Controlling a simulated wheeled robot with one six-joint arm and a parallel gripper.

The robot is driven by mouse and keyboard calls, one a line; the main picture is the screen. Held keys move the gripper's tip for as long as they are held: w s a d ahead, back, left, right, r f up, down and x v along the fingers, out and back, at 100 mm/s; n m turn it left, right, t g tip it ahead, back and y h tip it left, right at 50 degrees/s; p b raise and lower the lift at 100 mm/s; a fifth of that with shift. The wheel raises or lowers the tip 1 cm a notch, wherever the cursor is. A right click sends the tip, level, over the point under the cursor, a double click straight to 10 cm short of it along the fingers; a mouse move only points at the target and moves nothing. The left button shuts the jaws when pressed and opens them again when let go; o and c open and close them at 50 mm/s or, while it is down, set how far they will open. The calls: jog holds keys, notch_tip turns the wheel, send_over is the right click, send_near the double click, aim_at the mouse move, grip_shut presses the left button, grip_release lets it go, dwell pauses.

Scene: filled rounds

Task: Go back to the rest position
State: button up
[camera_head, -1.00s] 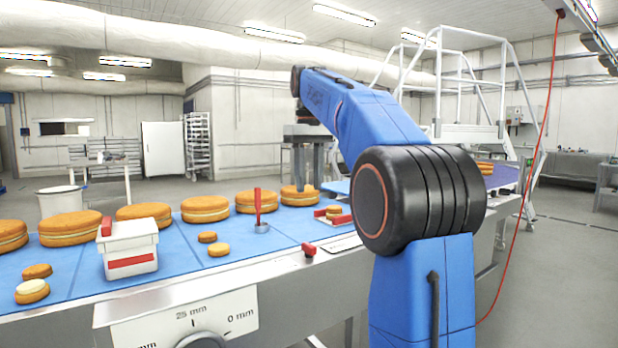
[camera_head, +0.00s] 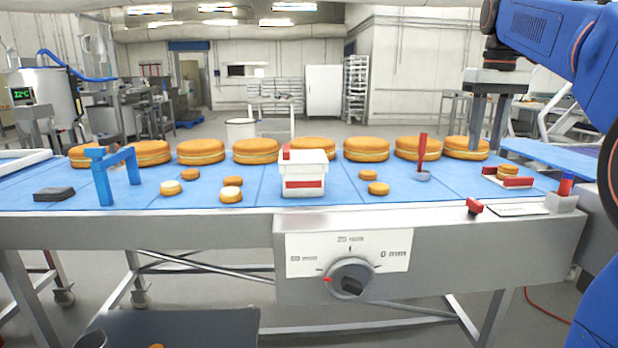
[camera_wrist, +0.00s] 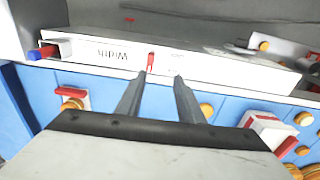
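My gripper (camera_head: 487,150) is at the upper right of the camera_head view, its two grey fingers pointing down above the right part of the blue table. A large sandwich round (camera_head: 463,148) shows behind the fingers. In the camera_wrist view the two fingers of my gripper (camera_wrist: 161,75) stand apart with nothing between them, over a white strip marked "Width" (camera_wrist: 105,55). My blue arm runs along the right edge of the camera_head view.
The blue tabletop (camera_head: 330,200) holds a row of large rounds along its back and several small rounds. A white tub (camera_head: 304,170) stands mid-table. A blue bracket (camera_head: 104,180) stands at left. A red-handled tool (camera_head: 422,155) and a small red-jawed fixture (camera_head: 515,182) stand right.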

jog(key=s+a+f+t, duration=0.1)
jog(key=s+a+f, duration=0.3)
jog(key=s+f, duration=0.5)
jog(key=s+a+f+t, duration=0.1)
jog(key=s+a+f, duration=0.3)
jog(key=s+f, duration=0.5)
jog(key=s+a+f+t, duration=0.2)
jog(key=s+a+f, duration=0.3)
jog(key=s+f, duration=0.4)
notch_tip(320, 180, down, 7)
jog(key=shift+f+m, duration=0.1)
jog(key=shift+m, duration=0.2)
jog(key=shift+o, duration=0.2)
